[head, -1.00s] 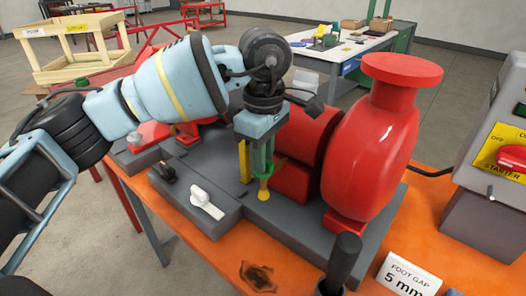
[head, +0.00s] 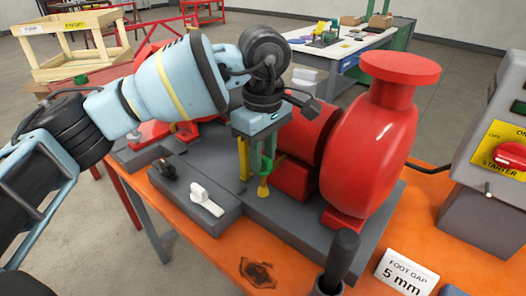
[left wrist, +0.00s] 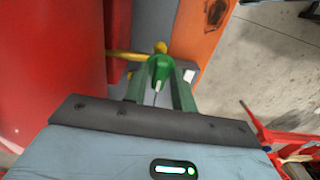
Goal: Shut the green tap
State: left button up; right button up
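The green tap (left wrist: 159,66) sits by a yellow pipe in the left wrist view, with its handle between my left gripper's two fingers. In the head view my left gripper (head: 256,170) points down beside the red pump, and its fingers overlap the green tap (head: 266,164) above a yellow spout end (head: 263,191). The fingertips are very close to the handle. I cannot tell whether they press on it. My right gripper is not in view.
The red pump (head: 368,150) stands close right of my left gripper. A black upright handle (head: 341,262), a "5 mm" card (head: 407,277) and a starter box (head: 500,155) are at right.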

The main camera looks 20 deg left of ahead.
pick_arm(q)
jog(key=shift+o, duration=0.8)
jog(key=shift+r, duration=3.9)
